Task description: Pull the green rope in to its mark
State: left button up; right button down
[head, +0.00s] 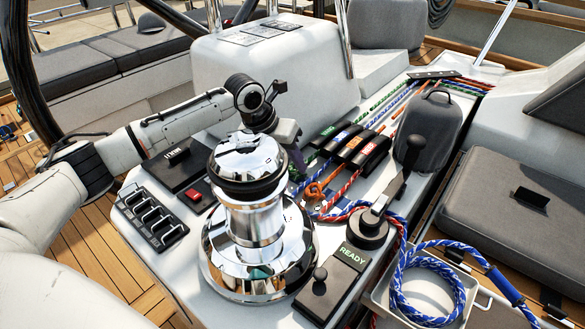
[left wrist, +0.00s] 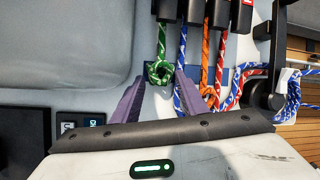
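The green rope (head: 376,103) with pale flecks runs from the deck fitting at the back to the green-labelled clutch (head: 327,132). In the left wrist view its near end comes out below a black clutch and ends in a green loop or knot (left wrist: 160,72). My left gripper (head: 297,160) is behind the winch in the head view, partly hidden by it. In the left wrist view its two purple fingers (left wrist: 160,85) are apart, one on each side of the green loop, with gaps showing. I cannot make out a mark on the rope. My right gripper is not in view.
A chrome winch (head: 255,210) stands in front of my left gripper. Blue, orange and red ropes lie just right of the green one, with a blue rope (left wrist: 183,75) close to the right finger. A winch handle (head: 405,165), switch panel (head: 152,218) and coiled-rope tray (head: 384,293) are nearby.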

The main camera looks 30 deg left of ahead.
pick_arm(q)
jog(key=shift+x, duration=1.4)
